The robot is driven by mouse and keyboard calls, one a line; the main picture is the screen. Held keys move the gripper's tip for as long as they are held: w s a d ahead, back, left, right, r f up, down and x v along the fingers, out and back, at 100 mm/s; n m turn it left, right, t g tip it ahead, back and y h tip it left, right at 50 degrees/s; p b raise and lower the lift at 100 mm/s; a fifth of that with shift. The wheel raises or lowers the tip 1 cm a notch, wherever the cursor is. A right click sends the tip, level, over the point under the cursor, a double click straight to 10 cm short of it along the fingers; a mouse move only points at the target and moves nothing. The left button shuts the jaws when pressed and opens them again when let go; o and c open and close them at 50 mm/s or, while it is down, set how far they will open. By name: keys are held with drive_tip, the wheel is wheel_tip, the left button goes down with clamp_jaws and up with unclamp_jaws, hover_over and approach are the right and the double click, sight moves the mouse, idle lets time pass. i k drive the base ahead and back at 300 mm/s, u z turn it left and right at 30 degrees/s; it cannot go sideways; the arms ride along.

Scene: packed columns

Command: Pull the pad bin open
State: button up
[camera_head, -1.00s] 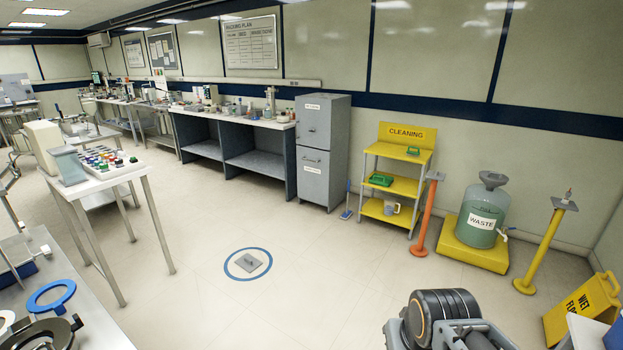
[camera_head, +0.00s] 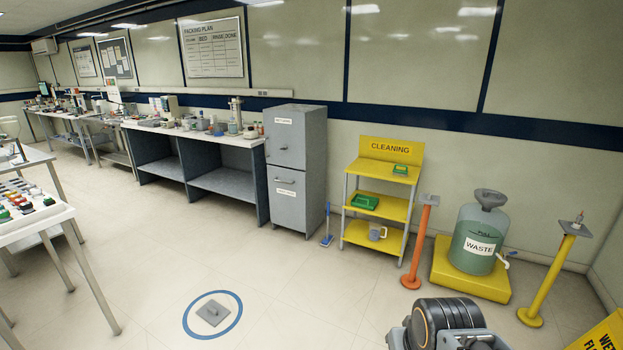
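A grey two-part cabinet (camera_head: 295,168) stands against the back wall, right of the long bench. Its upper front has a small knob and a white label. Its lower front (camera_head: 290,202) has a bar handle (camera_head: 286,181) and another white label. Both fronts look shut. The labels are too small to read, so I cannot tell which part is the pad bin. Part of my arm shows at the bottom right, well short of the cabinet. My gripper's fingers are not in view.
A yellow cleaning shelf (camera_head: 383,208) stands right of the cabinet, with a blue-ended tool (camera_head: 327,238) between them. An orange post (camera_head: 419,245), a waste container (camera_head: 479,240) and a yellow post (camera_head: 548,273) stand farther right. Open floor with a blue ring (camera_head: 186,322) lies before the cabinet.

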sight(287, 187)
drive_tip(key=i, duration=2.5)
drive_tip(key=u, duration=0.75)
drive_tip(key=i, duration=2.45)
drive_tip(key=u, duration=0.8)
drive_tip(key=i, duration=0.4)
drive_tip(key=u, duration=0.1)
